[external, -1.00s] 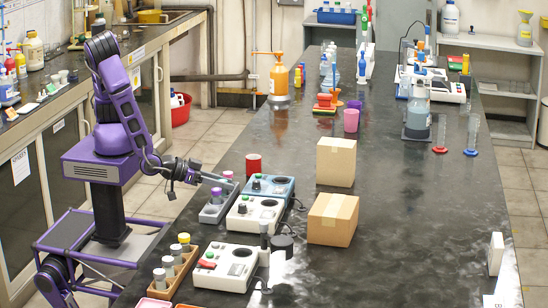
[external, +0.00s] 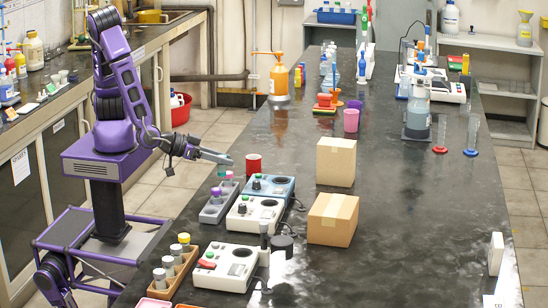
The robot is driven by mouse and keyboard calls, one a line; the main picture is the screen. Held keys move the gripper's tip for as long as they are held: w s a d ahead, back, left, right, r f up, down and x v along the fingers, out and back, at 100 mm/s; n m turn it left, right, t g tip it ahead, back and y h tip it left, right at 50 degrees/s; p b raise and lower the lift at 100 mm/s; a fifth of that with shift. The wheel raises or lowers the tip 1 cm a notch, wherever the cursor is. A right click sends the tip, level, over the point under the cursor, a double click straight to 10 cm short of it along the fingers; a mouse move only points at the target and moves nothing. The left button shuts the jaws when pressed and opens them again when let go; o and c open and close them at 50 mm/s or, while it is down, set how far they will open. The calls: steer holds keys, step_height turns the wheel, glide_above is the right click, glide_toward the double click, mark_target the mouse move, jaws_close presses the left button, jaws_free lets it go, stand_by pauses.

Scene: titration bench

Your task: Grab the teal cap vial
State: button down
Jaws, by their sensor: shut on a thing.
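The teal cap vial (external: 222,168) hangs just under the tip of my gripper (external: 224,161), which is shut on it. The vial is small here, and its lower part is hard to tell from the rack behind it. It appears upright, above the grey vial rack (external: 207,218) on the left side of the black bench. A purple-capped vial (external: 216,191) and a pink-capped vial (external: 229,175) stand in that rack.
A red cup (external: 254,163) stands close to the right of my gripper. A wooden rack of vials (external: 172,270) is nearer the camera. Cardboard boxes (external: 333,220) stand mid-bench.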

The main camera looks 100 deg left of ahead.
steer(key=shift+r, duration=1.3)
